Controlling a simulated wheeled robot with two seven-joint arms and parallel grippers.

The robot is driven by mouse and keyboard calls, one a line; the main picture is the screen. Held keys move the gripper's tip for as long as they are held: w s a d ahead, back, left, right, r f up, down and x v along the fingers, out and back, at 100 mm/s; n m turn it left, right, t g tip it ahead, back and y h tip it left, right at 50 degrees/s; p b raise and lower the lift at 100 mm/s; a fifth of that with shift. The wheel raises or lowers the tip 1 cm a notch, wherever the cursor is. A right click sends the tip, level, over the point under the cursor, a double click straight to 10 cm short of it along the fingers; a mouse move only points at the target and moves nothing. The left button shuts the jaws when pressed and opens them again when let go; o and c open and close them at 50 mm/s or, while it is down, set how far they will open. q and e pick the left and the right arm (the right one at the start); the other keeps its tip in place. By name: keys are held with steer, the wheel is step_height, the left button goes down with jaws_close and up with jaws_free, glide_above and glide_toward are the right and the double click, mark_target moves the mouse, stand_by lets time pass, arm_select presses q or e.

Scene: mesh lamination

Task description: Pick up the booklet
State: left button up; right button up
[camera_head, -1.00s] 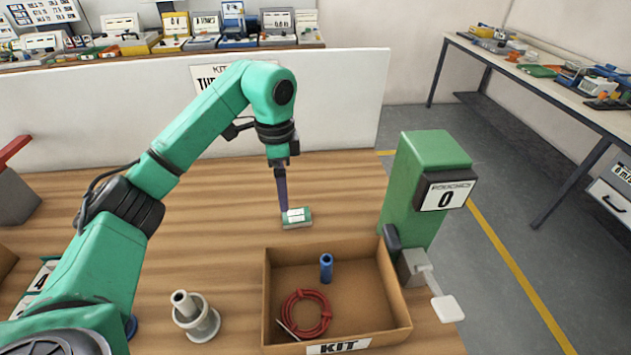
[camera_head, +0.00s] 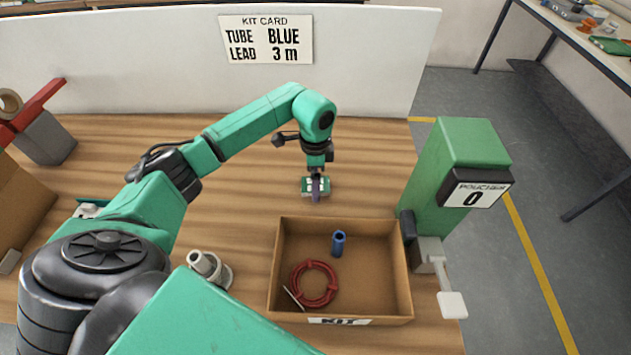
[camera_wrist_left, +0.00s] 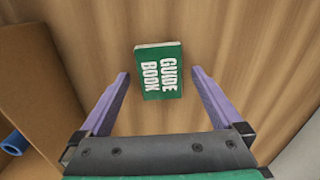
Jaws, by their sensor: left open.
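The booklet (camera_head: 309,188) is small and green with white lettering and lies flat on the wooden table behind the kit box. In the left wrist view the booklet (camera_wrist_left: 159,71) reads "GUIDE BOOK" and lies ahead of and between the two purple fingers. My left gripper (camera_head: 317,196) is open above the booklet and partly covers it in the head view. In the left wrist view my left gripper (camera_wrist_left: 161,82) holds nothing between its fingers. My right gripper does not show.
The cardboard kit box (camera_head: 300,318) holds a blue tube (camera_head: 338,243) and a red coiled lead (camera_head: 314,284). A green pouch machine (camera_head: 462,150) stands to its right. A kit card (camera_head: 265,39) hangs on the back panel.

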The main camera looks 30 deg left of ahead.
arm_select(q)
steer(key=shift+f, duration=0.35)
steer(key=shift+c, duration=0.3)
steer(key=c, duration=1.3)
steer(key=shift+c, duration=0.2)
steer(key=shift+r, duration=0.1)
